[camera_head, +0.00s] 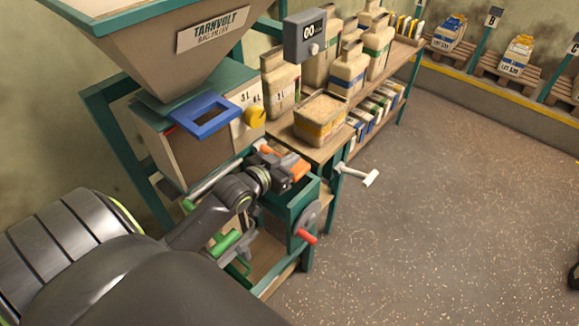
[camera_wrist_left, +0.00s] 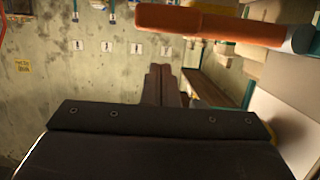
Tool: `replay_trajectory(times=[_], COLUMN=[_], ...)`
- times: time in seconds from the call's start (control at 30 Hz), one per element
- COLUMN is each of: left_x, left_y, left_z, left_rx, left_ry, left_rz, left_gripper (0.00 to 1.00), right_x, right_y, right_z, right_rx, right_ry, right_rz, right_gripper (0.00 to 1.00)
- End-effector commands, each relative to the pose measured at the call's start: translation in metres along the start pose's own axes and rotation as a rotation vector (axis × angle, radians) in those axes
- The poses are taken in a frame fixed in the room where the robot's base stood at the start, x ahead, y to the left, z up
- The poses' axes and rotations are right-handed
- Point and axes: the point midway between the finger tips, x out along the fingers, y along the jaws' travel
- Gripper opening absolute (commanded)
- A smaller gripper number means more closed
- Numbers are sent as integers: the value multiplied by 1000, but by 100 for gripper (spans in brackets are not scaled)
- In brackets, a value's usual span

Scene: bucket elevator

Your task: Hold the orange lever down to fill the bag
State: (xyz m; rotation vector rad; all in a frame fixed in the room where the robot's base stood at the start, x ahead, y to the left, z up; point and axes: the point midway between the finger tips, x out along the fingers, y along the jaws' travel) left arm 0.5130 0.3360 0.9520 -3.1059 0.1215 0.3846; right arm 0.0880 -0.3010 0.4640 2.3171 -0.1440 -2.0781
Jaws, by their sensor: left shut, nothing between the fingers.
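The orange lever (camera_wrist_left: 210,24) crosses the top of the left wrist view, with a grey end at its right. In the head view, part of the orange lever (camera_head: 299,169) shows beside my left gripper (camera_head: 283,163), partly hidden by it. My left gripper's dark fingers also show in the left wrist view (camera_wrist_left: 160,85), shut together with nothing between them, apart from the lever in that picture. My right gripper is not in view.
The filler's hopper (camera_head: 150,40) and blue frame (camera_head: 205,116) stand left, with a grey display (camera_head: 305,37) above the bench. A red-handled wheel (camera_head: 306,218) and white T-handle (camera_head: 358,176) stick out in front. Full bags (camera_head: 348,70) line the shelf.

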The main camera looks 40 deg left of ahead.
Motion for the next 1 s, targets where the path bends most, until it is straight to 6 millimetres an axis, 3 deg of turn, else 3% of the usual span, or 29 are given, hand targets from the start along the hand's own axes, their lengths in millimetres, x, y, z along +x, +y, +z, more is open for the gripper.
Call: replay_trajectory(times=[0.2,0.63,1.0], left_x=[4,5,15], left_y=[0,0,3], left_z=[23,28,64], left_rx=[-3,4,244], left_ry=[-2,0,-1], left_rz=[-2,-3,-62], left_gripper=[0,0,0], right_x=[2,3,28], right_y=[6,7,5], right_z=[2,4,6], right_rx=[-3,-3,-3], right_ry=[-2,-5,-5], right_rz=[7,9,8], right_gripper=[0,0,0])
